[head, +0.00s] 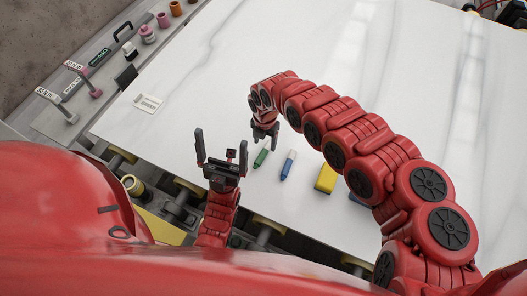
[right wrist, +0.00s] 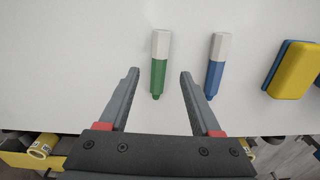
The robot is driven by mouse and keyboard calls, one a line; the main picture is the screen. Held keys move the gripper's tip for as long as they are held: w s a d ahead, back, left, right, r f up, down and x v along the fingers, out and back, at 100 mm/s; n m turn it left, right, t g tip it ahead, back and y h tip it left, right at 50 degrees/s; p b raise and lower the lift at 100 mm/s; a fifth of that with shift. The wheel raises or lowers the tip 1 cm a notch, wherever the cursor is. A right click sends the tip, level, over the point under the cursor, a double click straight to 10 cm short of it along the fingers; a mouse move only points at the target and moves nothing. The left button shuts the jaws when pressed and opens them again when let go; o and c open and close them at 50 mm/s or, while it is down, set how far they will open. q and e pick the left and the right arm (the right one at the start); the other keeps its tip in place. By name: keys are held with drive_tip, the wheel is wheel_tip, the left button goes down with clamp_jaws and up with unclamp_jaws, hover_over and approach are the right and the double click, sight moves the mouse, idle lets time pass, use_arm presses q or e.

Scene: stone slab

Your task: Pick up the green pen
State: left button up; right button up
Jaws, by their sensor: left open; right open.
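The green pen (head: 261,157) lies on the white slab (head: 250,70), close to its front edge. It has a white end and a green end, and in the right wrist view the pen (right wrist: 159,65) lies between the lines of the two fingers, at their tips. My right gripper (head: 265,132) is over the pen's far end in the head view; in the right wrist view the gripper (right wrist: 158,75) is open, with nothing held. My left gripper (head: 221,145) is open and empty, left of the pen, near the slab's front edge.
A blue pen (head: 287,165) lies just right of the green one. A yellow and blue block (head: 326,178) lies further right. A small white tray (head: 147,102) sits at the slab's left. Bottles and tools line the left ledge. The slab's middle is clear.

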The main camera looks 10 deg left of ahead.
sight(264, 151)
drive_tip(key=shift+s+a+f+p, duration=0.1)
drive_tip(key=shift+f+p, duration=0.2)
drive_tip(key=shift+f, duration=0.1)
wheel_tip(264, 151, down, 3)
drive_tip(key=shift+f+p, duration=0.1)
drive_tip(key=shift+p, duration=0.4)
drive_tip(key=shift+f, duration=0.65)
clamp_jaws()
